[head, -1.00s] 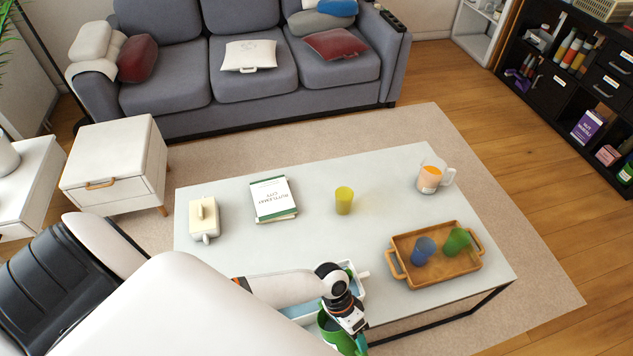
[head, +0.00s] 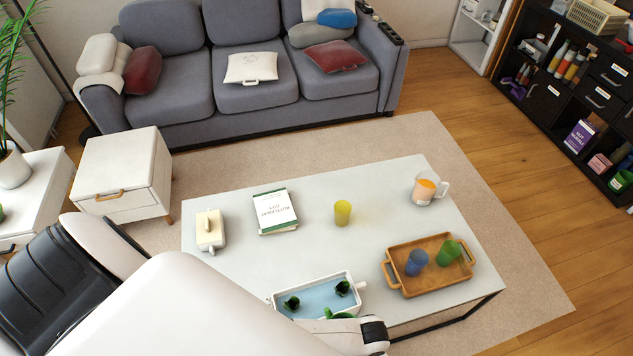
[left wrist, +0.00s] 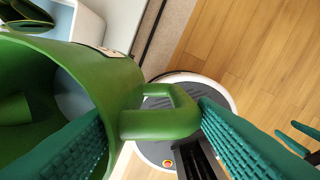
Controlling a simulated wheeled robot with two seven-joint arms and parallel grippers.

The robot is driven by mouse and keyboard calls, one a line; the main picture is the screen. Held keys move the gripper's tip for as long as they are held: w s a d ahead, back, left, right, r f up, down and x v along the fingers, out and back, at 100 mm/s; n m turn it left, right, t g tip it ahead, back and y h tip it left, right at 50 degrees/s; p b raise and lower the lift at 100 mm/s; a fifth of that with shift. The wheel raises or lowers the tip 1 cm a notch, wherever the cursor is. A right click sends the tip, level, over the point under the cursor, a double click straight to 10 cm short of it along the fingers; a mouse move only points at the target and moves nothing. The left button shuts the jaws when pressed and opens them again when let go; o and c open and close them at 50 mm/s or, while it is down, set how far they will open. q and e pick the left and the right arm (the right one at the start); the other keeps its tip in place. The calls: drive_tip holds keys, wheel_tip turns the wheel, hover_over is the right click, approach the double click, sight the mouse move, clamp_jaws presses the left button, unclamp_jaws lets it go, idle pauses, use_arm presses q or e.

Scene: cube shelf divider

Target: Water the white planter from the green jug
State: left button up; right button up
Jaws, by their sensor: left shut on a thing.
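My left gripper is hidden behind my arm in the head view; in the left wrist view its teal fingers (left wrist: 150,135) are on either side of the handle of the green jug (left wrist: 110,75), shut on it. The jug's open mouth shows a pale bluish patch inside. A bit of bright green, likely the jug (head: 340,314), shows above my arm. A white rectangular container (head: 313,282), blue inside with dark green clumps, is beside it on the table. A white pot (head: 13,170) holds a leafy plant at far left. Which is the planter I cannot tell. My right gripper (left wrist: 299,138) appears open and empty.
The table (head: 385,185) also holds a wooden tray (head: 425,285) with a blue and a green cup, a yellow cup (head: 342,213), a glass mug (head: 424,190), a book (head: 274,210) and a cream lidded dish (head: 210,230).

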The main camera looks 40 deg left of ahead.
use_arm(q)
drive_tip(key=s+d+r+p, duration=0.1)
drive_tip(key=d+r+p, duration=0.2)
drive_tip(key=d+r, duration=0.1)
drive_tip(key=shift+s+d, duration=0.4)
drive_tip(key=shift+d, duration=0.45)
